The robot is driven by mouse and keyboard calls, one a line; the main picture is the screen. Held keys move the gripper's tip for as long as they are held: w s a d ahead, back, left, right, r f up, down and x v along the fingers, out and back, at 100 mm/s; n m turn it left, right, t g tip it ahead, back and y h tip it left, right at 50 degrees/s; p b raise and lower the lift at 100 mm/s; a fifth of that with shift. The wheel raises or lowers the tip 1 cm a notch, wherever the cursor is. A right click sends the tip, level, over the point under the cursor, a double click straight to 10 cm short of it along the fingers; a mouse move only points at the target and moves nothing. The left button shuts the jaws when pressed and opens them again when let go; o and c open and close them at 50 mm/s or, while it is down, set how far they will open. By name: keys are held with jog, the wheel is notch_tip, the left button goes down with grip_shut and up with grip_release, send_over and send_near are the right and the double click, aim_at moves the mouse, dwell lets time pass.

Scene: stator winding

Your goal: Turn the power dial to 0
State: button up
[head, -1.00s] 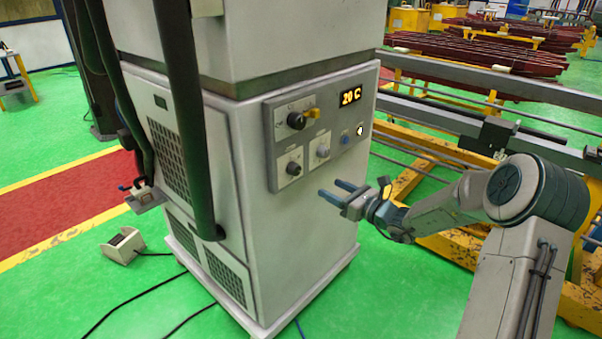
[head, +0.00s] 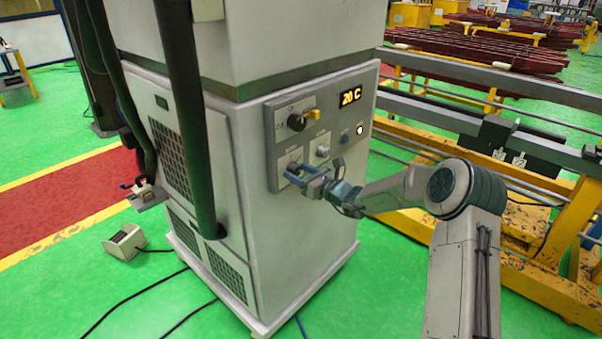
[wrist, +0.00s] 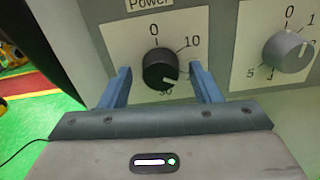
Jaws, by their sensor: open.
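The power dial (wrist: 160,68) is a black round knob on a white plate under the label "Power" in the wrist view. Its scale shows 0 at the top, 10 at the upper right and 30 below. The light pointer mark on the knob faces lower right, away from 0. My gripper (wrist: 162,88) is open, with one blue finger on each side of the dial's lower part. I cannot tell whether the fingers touch it. In the head view my gripper (head: 291,175) is at the lower left of the control panel and partly hides the dial.
A grey dial (wrist: 288,51) with its own scale sits to the right of the power dial. On the panel above are a black and yellow switch (head: 298,121) and a lit display (head: 350,96) reading "20 C". A yellow frame (head: 540,225) stands to the right.

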jog(key=c, duration=1)
jog(key=shift+f, duration=0.1)
